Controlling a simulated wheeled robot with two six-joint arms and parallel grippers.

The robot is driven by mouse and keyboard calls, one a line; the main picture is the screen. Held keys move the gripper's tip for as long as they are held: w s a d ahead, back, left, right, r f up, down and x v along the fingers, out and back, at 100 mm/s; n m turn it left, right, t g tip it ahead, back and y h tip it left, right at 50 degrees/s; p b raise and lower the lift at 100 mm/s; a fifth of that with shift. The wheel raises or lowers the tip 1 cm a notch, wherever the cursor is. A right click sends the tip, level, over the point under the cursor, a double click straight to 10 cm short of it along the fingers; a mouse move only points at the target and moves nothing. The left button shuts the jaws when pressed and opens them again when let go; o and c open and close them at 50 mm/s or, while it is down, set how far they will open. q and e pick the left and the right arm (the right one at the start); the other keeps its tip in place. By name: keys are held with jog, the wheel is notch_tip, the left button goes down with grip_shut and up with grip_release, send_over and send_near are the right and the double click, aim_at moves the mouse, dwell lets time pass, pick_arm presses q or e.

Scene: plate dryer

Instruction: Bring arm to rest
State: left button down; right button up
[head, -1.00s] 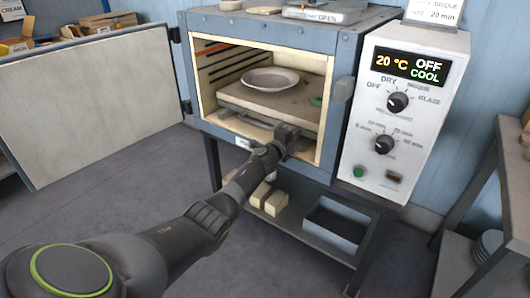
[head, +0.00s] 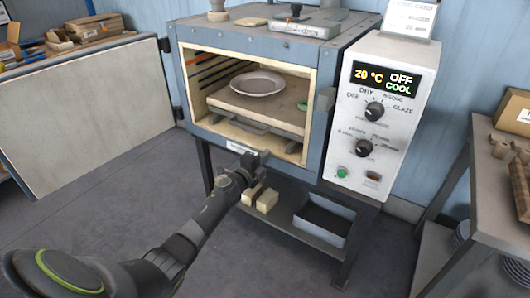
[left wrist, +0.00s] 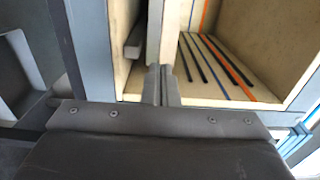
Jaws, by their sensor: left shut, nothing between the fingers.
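My left arm reaches in from the lower left of the head view. Its gripper (head: 256,158) is in front of the open dryer's lower front edge, shut and empty. In the left wrist view the closed fingers (left wrist: 161,84) point toward the dryer's pale interior (left wrist: 228,62). The dryer (head: 262,38) stands open. Inside, a white plate (head: 257,84) lies on a tan shelf board (head: 225,97). My right gripper is not in view.
The dryer's open door (head: 85,110) swings out at left. The control box (head: 378,125) reads 20 °C, OFF, COOL. Below are pale blocks (head: 267,201) and a grey bin (head: 325,219). A table (head: 480,200) stands at right. Floor in front is clear.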

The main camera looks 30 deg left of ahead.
pick_arm(q)
jog(key=s+a+f+n+g+y+p, duration=0.15)
jog(key=s+f+n+g, duration=0.3)
jog(key=s+f, duration=0.85)
jog(key=s+a+f+n+g+y+p, duration=0.1)
jog(key=s+f+n+g+y+p, duration=0.15)
jog(key=s+f+n, duration=0.7)
jog(key=s+d+f+n+g+p, duration=0.1)
jog(key=s+f, duration=0.5)
jog(key=s, duration=0.7)
jog(key=s+d+f+n+g+h+p, duration=0.1)
jog(key=s+d+f+g, duration=0.3)
jog(key=s, duration=1)
jog(key=s+d+f+n+g+p, duration=0.1)
jog(key=s+d+f+n+g, duration=0.1)
jog(key=s+f, duration=0.6)
jog(key=s+n+g, duration=0.1)
jog(key=s+g, duration=0.1)
jog(key=s, duration=0.3)
jog(key=shift+s+d+f+n+g, duration=0.3)
jog(key=shift+s+d+g, duration=0.1)
